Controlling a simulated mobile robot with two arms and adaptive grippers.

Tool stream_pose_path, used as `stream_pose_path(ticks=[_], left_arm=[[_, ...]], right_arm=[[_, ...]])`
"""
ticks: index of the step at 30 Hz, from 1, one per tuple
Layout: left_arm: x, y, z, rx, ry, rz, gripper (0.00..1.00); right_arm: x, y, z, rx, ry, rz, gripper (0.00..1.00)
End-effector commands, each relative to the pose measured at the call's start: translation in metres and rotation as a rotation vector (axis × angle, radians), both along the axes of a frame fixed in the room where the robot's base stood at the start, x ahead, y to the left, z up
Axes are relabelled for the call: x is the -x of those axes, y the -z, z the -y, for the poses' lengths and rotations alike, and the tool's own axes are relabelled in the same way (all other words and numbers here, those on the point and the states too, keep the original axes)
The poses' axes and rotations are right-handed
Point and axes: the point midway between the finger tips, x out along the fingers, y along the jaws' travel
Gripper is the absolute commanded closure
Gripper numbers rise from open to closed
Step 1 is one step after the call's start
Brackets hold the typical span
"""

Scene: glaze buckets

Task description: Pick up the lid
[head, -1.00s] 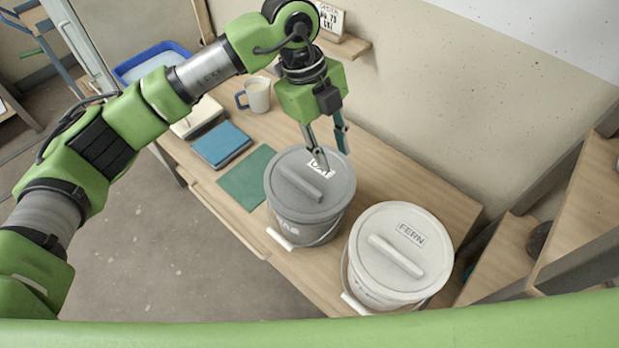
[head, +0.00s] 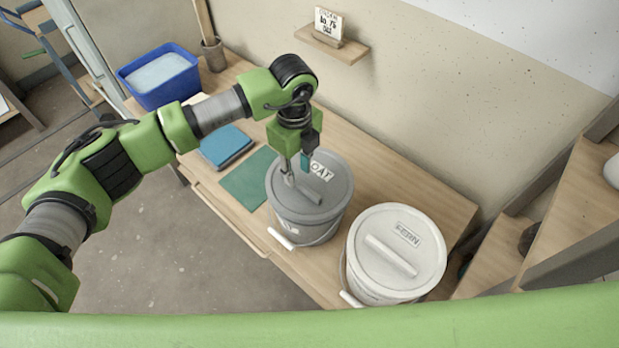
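A grey lid (head: 335,190) labelled "OAT" sits on a grey bucket (head: 305,227), with a raised bar handle (head: 306,190) across it. A paler lid (head: 412,258) labelled "FERN" sits on a second, off-white bucket (head: 372,293) to the right. My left gripper (head: 297,172) points down over the far left part of the grey lid, its fingers apart with a gap between them. One fingertip is close to the far end of the bar handle; I cannot tell whether it touches. My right gripper is not in view.
A teal mat (head: 247,181) and a blue stack (head: 225,147) lie left of the grey bucket on the wooden table (head: 384,162). A blue tub (head: 160,76) stands at the back left. A wall shelf (head: 338,48) holds a small sign. Wooden steps (head: 570,195) rise at right.

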Motion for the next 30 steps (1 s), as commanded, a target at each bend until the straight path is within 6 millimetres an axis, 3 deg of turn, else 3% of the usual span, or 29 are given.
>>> stream_pose_path(ticks=[2,9,30], left_arm=[[0.003,0.008,-0.002,-0.002,0.0,-0.005,0.72],[0.001,0.032,-0.001,0.0,0.0,0.0,0.72],[0.001,0.037,-0.001,0.001,0.0,-0.001,0.72]], right_arm=[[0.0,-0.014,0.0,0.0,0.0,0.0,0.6],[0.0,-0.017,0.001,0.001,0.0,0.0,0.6],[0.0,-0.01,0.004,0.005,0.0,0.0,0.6]])
